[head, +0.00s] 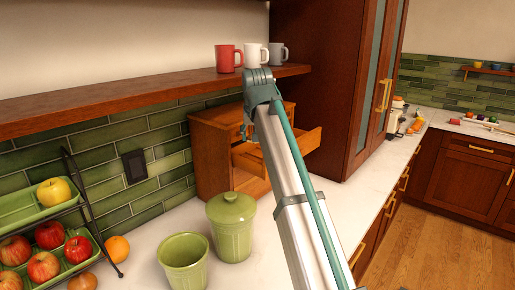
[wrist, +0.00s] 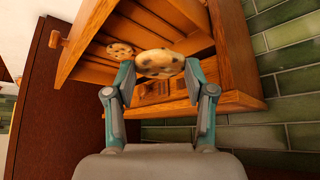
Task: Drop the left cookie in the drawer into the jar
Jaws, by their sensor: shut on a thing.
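My gripper (wrist: 160,76) is shut on a round, pale cookie with dark chips (wrist: 160,62) in the wrist view, its two fingertips at the cookie's sides. A second chip cookie (wrist: 120,50) lies to its left, inside the open wooden drawer (wrist: 88,72). In the head view the drawer (head: 307,142) sticks out of a small wooden cabinet (head: 212,158); my arm hides the gripper's fingers and the cookies. An open, lidless green jar (head: 184,262) stands on the counter. A similar green jar with its lid on (head: 231,225) stands beside it.
A wooden shelf (head: 150,97) with several mugs (head: 256,56) runs above the counter. A two-tier fruit rack (head: 82,197) stands at the left, with an orange (head: 117,248) beside it. A tall cabinet (head: 325,80) stands behind the drawer. The wall is green tile.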

